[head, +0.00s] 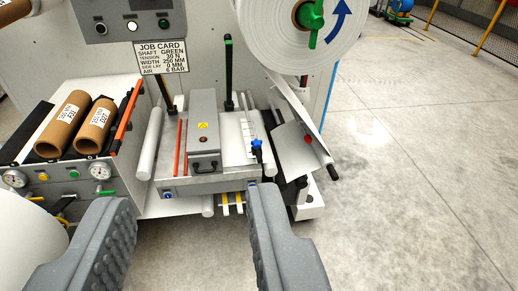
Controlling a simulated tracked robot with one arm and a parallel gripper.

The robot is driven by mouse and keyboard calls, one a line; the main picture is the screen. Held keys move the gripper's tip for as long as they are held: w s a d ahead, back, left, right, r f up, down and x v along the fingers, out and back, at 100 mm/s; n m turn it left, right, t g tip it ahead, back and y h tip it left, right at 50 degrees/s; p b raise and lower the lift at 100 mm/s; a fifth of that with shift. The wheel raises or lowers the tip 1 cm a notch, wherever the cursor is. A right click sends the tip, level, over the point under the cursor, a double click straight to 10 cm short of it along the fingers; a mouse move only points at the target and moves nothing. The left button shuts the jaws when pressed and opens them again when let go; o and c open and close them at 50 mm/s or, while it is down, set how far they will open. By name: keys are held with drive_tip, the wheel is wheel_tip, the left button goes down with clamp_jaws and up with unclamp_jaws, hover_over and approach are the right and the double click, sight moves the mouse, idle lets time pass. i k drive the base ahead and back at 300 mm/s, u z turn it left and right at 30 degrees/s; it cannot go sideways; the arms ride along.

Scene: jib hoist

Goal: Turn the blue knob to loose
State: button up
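A blue knob (257,144) with a dark lower part sits on the right side of the machine's flat bed, beside a white marked strip (247,128). The strip's lettering is too small to read, so I cannot tell the knob's setting. My gripper (191,203) is open and empty, its two grey padded fingers wide apart in the foreground. The knob lies beyond the fingertips, above the right finger's tip in the picture, and nothing touches it. Small blue round parts (168,196) also show on the bed's front face.
A grey box with a handle (204,135) stands on the bed left of the knob. A large white roll with a green hub (309,14) hangs above right. A tilted plate with a black-tipped rod (331,171) is at right. Cardboard cores (62,124) lie left. Open floor (420,170) is right.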

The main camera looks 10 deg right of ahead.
sight(257, 144)
drive_tip(key=z, duration=1.75)
drive_tip(key=i, duration=3.35)
drive_tip(key=u, duration=2.5)
